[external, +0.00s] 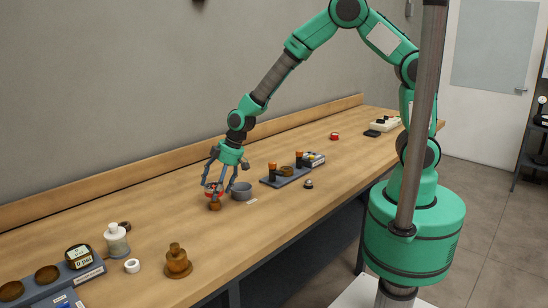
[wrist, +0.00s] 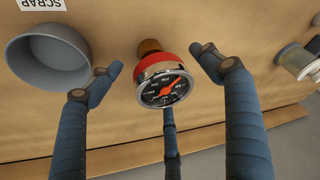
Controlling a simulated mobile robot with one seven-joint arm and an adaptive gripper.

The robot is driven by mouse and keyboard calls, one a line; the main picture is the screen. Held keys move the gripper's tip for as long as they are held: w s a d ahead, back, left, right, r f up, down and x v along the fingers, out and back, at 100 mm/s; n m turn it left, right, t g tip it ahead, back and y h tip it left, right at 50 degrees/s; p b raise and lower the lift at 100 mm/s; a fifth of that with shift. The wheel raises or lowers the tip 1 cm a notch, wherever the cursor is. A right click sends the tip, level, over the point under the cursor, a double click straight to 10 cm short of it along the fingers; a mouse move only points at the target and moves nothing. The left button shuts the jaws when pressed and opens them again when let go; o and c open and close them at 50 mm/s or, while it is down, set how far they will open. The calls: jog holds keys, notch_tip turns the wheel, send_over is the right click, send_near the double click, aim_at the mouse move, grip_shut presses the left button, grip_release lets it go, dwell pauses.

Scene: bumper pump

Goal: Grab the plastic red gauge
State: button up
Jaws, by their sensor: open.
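The red gauge (wrist: 163,76) sits on the workbench in the wrist view, with a red rim, a black dial, an orange needle and a brass fitting (wrist: 150,46) behind it. In the external view the gauge (external: 213,189) is under my gripper and partly hidden by its fingers. My gripper (external: 222,190) points down over it. In the wrist view my gripper (wrist: 163,80) is open, with blue fingers spread to the left and right of the gauge and a third finger below it. I see gaps between the side fingers and the gauge.
A grey bowl (wrist: 48,58) stands close to the gauge, beside a label reading SCRAP (wrist: 42,4). A dark tray (external: 285,178) with orange-topped parts lies to the right. A white bottle (external: 116,240), a brass part (external: 177,262) and another gauge (external: 79,257) stand at the left. Bench between is clear.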

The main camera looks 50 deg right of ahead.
jog(key=shift+w+a+f, duration=0.1)
jog(key=shift+f, duration=0.25)
dwell(0.3)
jog(key=c, duration=1.6)
jog(key=shift+o, duration=0.2)
jog(key=shift+r, duration=0.1)
jog(key=shift+r, duration=0.5)
notch_tip(320, 180, up, 3)
jog(key=shift+f+p, duration=0.2)
jog(key=shift+p, duration=0.25)
jog(key=s+d+r, duration=0.1)
jog(key=s+d, duration=0.7)
jog(key=s, duration=0.5)
jog(key=shift+s+d+r, duration=0.15)
jog(key=shift+s+d, duration=0.05)
jog(key=shift+d, duration=0.1)
